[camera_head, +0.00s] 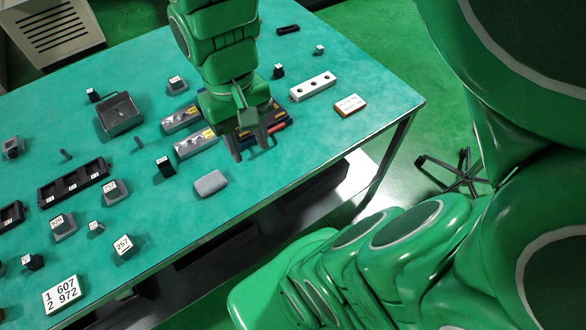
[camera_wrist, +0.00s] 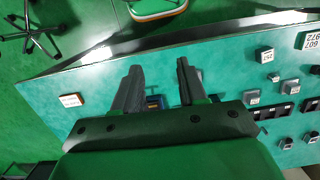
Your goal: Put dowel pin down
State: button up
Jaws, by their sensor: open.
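My gripper (camera_head: 250,147) is open, with its two fingers pointing down over the right-middle part of the teal table. It also shows in the wrist view (camera_wrist: 158,75), where the fingers stand apart and no pin is visible between them. Two small grey pin-like pieces stand on the table left of my gripper in the head view: one (camera_head: 138,142) near the grey bin and another (camera_head: 65,155) further left. Either could be the dowel pin; I cannot tell which. Both are well apart from my gripper.
A dark tray with coloured items (camera_head: 278,127) lies beside and partly behind my gripper. Grey blocks (camera_head: 195,143) and a rounded grey piece (camera_head: 210,183) are close on its left. A white three-hole block (camera_head: 313,87) and an orange-edged box (camera_head: 350,105) stand right. The right front table is clear.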

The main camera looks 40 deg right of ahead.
jog(key=s+d+f, duration=0.1)
jog(key=s+f, duration=0.1)
jog(key=s, duration=0.4)
jog(key=shift+s, duration=0.3)
dwell(0.6)
jog(key=o, duration=0.4)
jog(key=shift+w, duration=0.3)
jog(key=o, duration=0.7)
jog(key=shift+t, duration=0.4)
jog(key=w, duration=0.2)
jog(key=w+r, duration=0.1)
jog(key=w, duration=0.2)
jog(key=shift+w+r, duration=0.25)
jog(key=shift+w, duration=0.15)
jog(key=w+r+t, duration=0.2)
jog(key=w+t, duration=0.4)
jog(key=w, duration=4.1)
jog(key=x, duration=0.9)
jog(key=shift+a+f, duration=0.25)
jog(key=shift+f, duration=0.05)
